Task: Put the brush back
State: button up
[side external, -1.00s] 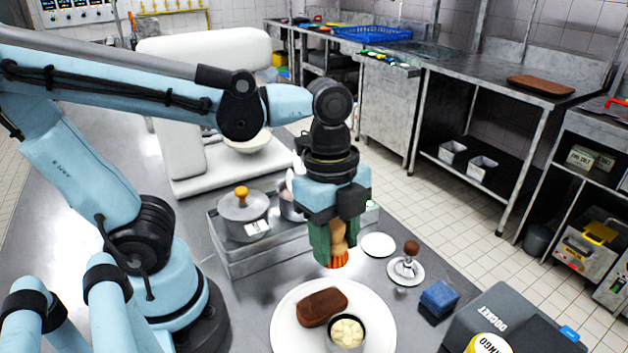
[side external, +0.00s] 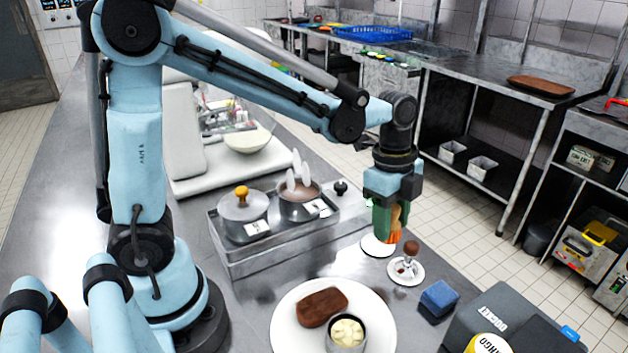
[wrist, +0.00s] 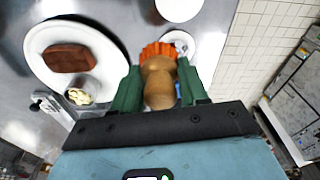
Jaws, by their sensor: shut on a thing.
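My gripper (side external: 391,222) is shut on the brush (side external: 396,221), which has a tan wooden handle and orange bristles pointing down. In the wrist view the brush (wrist: 158,78) sits between the green fingers. In the side view it hangs over the right edge of a small white round plate (side external: 374,247); I cannot tell whether the bristles touch anything. Next to it, on the right, stands a small brown-knobbed tool (side external: 410,250) on a white saucer (side external: 399,279).
A large white plate (side external: 287,333) holds a brown loaf-like piece (side external: 322,307) and a metal cup (side external: 346,335). A grey tray (side external: 234,266) with two pots stands left. A blue sponge (side external: 439,297) and a dark docket box (side external: 510,325) lie at the right front.

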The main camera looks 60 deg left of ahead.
jog(key=w+a+f, duration=0.2)
jog(key=a, duration=0.1)
jog(key=w+a+f, duration=0.1)
jog(key=a, duration=0.1)
jog(key=shift+w+a+f, duration=0.1)
jog(key=shift+w+f, duration=0.05)
jog(key=shift+f, duration=2.25)
jog(key=o, duration=1.1)
jog(key=shift+f, duration=0.1)
